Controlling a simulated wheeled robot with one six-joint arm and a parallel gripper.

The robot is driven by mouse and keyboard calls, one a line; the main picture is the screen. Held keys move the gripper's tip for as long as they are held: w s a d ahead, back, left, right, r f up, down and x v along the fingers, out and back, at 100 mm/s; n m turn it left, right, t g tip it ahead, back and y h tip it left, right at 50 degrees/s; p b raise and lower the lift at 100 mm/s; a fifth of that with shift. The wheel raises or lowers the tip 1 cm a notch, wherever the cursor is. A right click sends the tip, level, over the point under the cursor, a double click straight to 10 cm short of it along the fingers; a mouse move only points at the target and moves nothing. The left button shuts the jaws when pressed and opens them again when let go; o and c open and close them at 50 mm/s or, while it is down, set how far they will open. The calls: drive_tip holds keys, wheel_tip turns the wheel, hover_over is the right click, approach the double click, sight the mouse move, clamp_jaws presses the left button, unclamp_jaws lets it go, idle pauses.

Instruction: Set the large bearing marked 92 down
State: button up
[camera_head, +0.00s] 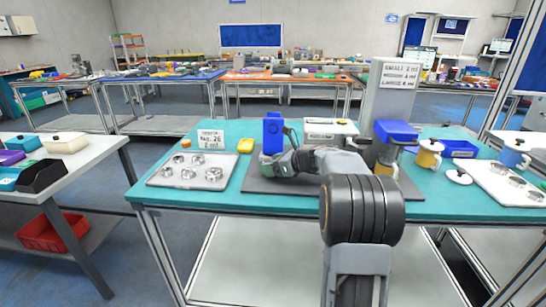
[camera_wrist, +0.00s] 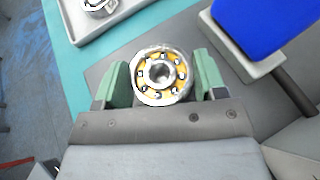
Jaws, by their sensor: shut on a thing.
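My gripper (camera_wrist: 162,80) has its two green fingers shut on a large bearing (camera_wrist: 160,76), one on each side. The bearing is a silver ring with a yellow cage and balls around a central hole, its face towards the wrist camera. No mark 92 can be read on it. It is over the dark grey mat (camera_head: 253,184); its height above the mat cannot be told. In the head view my arm reaches over this mat, and the bearing cannot be made out there.
A blue panel (camera_head: 273,128) stands close to my gripper; it also shows on a grey base in the wrist view (camera_wrist: 255,22). A light tray (camera_head: 170,182) with several bearings lies left on the teal table (camera_head: 180,202). Blue bins, mugs and another tray (camera_head: 525,196) are at right.

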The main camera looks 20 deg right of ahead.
drive_tip(key=shift+f, duration=0.4)
drive_tip(key=shift+f, duration=0.15)
drive_tip(key=o, duration=1.1)
drive_tip(key=shift+f+b, duration=0.15)
drive_tip(key=shift+b, duration=0.25)
